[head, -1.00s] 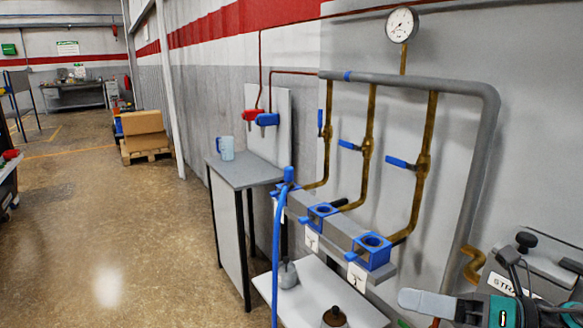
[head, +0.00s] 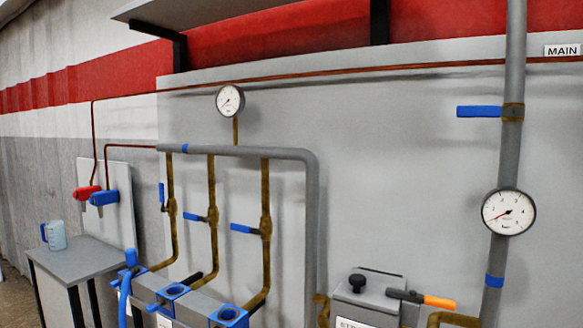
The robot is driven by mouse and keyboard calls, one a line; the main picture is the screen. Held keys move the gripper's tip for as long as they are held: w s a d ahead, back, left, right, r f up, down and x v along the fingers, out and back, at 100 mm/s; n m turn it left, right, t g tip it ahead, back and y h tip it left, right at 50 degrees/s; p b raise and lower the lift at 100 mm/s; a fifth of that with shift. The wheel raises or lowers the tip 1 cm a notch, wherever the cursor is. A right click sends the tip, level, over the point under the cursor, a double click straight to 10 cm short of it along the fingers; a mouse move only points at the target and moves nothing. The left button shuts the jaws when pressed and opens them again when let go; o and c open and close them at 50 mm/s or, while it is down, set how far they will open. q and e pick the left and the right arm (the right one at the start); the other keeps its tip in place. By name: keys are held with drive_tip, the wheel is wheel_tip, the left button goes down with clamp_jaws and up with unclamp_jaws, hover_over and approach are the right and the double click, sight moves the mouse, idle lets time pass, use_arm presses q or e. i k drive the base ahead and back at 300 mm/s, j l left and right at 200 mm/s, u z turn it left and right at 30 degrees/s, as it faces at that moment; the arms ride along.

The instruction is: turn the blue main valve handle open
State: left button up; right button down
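The blue main valve handle (head: 479,111) is on the thick grey vertical pipe (head: 510,147) at the right in the head view. It sticks out level to the left from a brass-coloured valve body (head: 513,112), crosswise to the pipe. A white MAIN label (head: 563,50) is on the wall to its upper right. Neither of my grippers shows in the head view now.
A round gauge (head: 509,212) sits on the same pipe below the handle. Smaller blue handles (head: 243,228) are on thin brass pipes at the left. A grey shelf (head: 215,15) overhangs at the top left. The wall beside the main handle is clear.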

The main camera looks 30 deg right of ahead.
sight(475, 111)
drive_tip(key=z, duration=2)
